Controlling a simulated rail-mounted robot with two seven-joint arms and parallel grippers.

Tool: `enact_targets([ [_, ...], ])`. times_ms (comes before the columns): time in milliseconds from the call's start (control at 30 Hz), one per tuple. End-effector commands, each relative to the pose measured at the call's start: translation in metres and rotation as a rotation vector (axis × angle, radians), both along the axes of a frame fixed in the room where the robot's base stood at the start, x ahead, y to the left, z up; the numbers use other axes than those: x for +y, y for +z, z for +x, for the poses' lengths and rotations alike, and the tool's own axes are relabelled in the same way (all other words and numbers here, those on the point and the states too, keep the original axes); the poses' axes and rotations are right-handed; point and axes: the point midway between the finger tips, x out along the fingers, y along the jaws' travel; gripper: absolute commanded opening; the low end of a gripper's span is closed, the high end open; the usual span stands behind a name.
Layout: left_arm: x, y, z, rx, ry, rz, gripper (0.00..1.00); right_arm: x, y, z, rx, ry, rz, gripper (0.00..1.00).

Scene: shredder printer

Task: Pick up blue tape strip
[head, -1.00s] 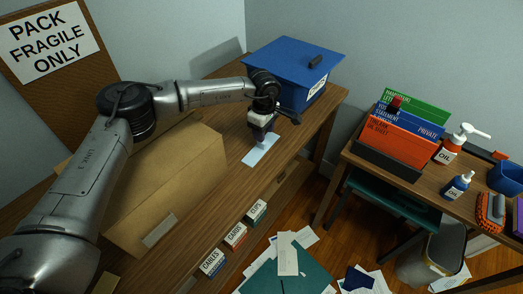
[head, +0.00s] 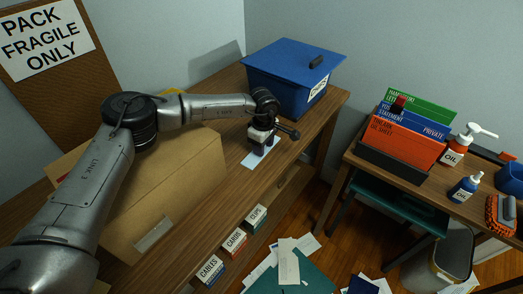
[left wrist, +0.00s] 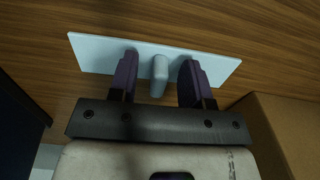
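The blue tape strip (head: 250,160) is a pale blue flat strip on the wooden bench, partly hidden under my left gripper (head: 259,150). In the left wrist view the strip (left wrist: 90,52) lies across the picture, with a raised pale tab (left wrist: 158,73) at its middle. My left gripper (left wrist: 159,66) is open, its two dark fingers over the strip on either side of the tab. Gaps show between the tab and both fingers. My right gripper is not in view.
A blue lidded box (head: 288,88) stands on the bench behind the gripper. A large cardboard box (head: 150,195) lies to its left and also shows at lower right in the left wrist view (left wrist: 262,118). A side desk holds a file rack (head: 393,160) and bottles.

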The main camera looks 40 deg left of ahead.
Motion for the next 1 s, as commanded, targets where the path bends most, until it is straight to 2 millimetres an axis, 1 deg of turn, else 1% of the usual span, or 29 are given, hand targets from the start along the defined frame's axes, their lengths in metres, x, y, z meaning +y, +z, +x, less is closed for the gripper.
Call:
enact_targets([
  [33, 0.000, 0.000, 0.000, 0.000, 0.000, 0.000, 0.40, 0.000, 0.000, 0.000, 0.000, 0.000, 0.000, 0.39],
  [400, 0.000, 0.000, 0.000, 0.000, 0.000, 0.000, 0.04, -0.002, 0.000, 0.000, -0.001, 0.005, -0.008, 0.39],
  [467, 0.000, 0.000, 0.000, 0.000, 0.000, 0.000, 0.00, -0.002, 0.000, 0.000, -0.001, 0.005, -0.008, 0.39],
  [833, 0.000, 0.001, 0.000, 0.000, 0.000, 0.000, 0.00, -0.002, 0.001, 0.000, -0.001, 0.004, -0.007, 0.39],
  [1000, 0.000, 0.010, 0.000, -0.001, 0.000, -0.001, 0.00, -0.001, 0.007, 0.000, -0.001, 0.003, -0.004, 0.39],
])
